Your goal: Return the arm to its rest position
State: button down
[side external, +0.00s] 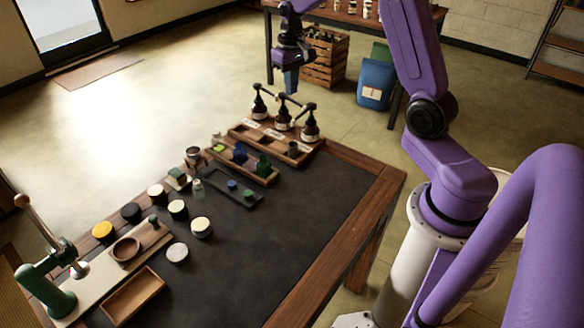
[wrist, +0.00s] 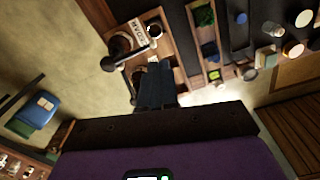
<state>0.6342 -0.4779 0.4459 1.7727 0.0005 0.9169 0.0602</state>
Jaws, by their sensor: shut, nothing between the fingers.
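My gripper (side external: 291,80) hangs in the air above the far end of the table, over the row of pump bottles. Its fingers point down and are shut, with nothing held. In the wrist view the closed dark fingers (wrist: 155,90) stand in front of the pump rack. My purple arm reaches in from the right side of the table. Dark pump bottles (side external: 282,120) stand upright in a wooden rack (side external: 262,137), clear of the gripper. In the wrist view a bottle and the rack (wrist: 182,62) are partly hidden by the fingers.
A wooden tray with blue and green items (side external: 266,178) and a dark tray (side external: 222,184) lie nearer. Several round jars (side external: 201,227), a wooden box (side external: 133,296) and a green lever press (side external: 45,285) occupy the left end. The table's right half (side external: 310,215) is bare.

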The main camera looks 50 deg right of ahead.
jog(key=s+a+r+n, duration=0.2)
jog(key=s+a+n, duration=0.1)
jog(key=s+a, duration=0.4)
jog(key=s+a+r+n, duration=0.2)
jog(key=s+a+n, duration=0.25)
jog(key=a, duration=0.45)
jog(key=s+a+n, duration=0.3)
jog(key=s+n, duration=0.4)
jog(key=s, duration=1.3)
jog(key=shift+s, duration=0.3)
